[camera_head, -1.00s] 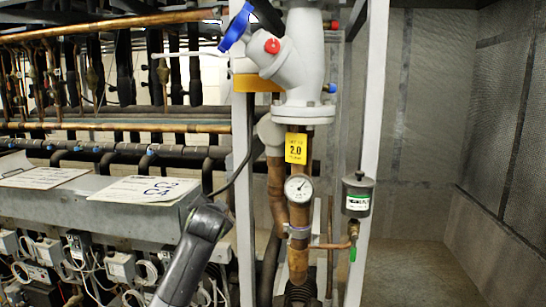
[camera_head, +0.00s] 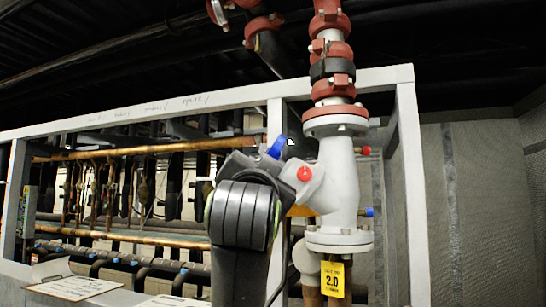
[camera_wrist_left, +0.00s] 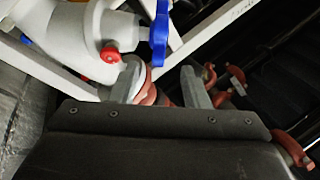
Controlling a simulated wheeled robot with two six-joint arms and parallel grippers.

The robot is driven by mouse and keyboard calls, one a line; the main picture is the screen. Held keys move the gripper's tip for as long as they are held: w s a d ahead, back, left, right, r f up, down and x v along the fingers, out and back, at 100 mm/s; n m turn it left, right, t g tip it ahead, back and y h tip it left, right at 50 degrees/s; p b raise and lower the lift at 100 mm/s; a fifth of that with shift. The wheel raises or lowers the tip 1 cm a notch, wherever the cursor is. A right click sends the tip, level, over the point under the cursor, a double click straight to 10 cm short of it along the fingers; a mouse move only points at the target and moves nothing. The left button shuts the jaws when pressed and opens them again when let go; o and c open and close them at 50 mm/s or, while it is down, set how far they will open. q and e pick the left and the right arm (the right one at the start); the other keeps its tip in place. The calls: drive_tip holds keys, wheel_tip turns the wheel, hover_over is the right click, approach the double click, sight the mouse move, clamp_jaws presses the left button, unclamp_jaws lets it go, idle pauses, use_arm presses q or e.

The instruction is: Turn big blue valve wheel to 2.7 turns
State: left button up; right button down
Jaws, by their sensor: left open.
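The blue valve wheel (camera_head: 277,147) is on the angled neck of a white valve body (camera_head: 340,185). In the head view my left arm covers most of the wheel and its fingers are hidden. In the left wrist view the wheel (camera_wrist_left: 160,35) shows nearly edge-on, beyond the fingertips and apart from them. My left gripper (camera_wrist_left: 163,82) is open, with nothing between its two grey fingers. A yellow tag (camera_head: 333,280) reading 2.0 hangs under the valve's lower flange. My right gripper is in neither view.
A red cap (camera_head: 305,174) is on the valve neck, close to my left wrist. White frame posts (camera_head: 410,190) stand beside the valve. Red-brown pipe couplings (camera_head: 332,50) rise above it. Copper pipes (camera_head: 150,148) run behind at the left.

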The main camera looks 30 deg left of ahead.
use_arm(q)
drive_tip(key=p+x, duration=0.5)
drive_tip(key=x, duration=0.8)
drive_tip(key=shift+w+a+r, duration=0.15)
drive_tip(key=shift+w, duration=0.1)
drive_tip(key=shift+w+a+p, duration=0.25)
drive_tip(key=shift+w+p, duration=0.15)
drive_tip(key=shift+w, duration=0.05)
clamp_jaws()
drive_tip(key=shift+r, duration=0.15)
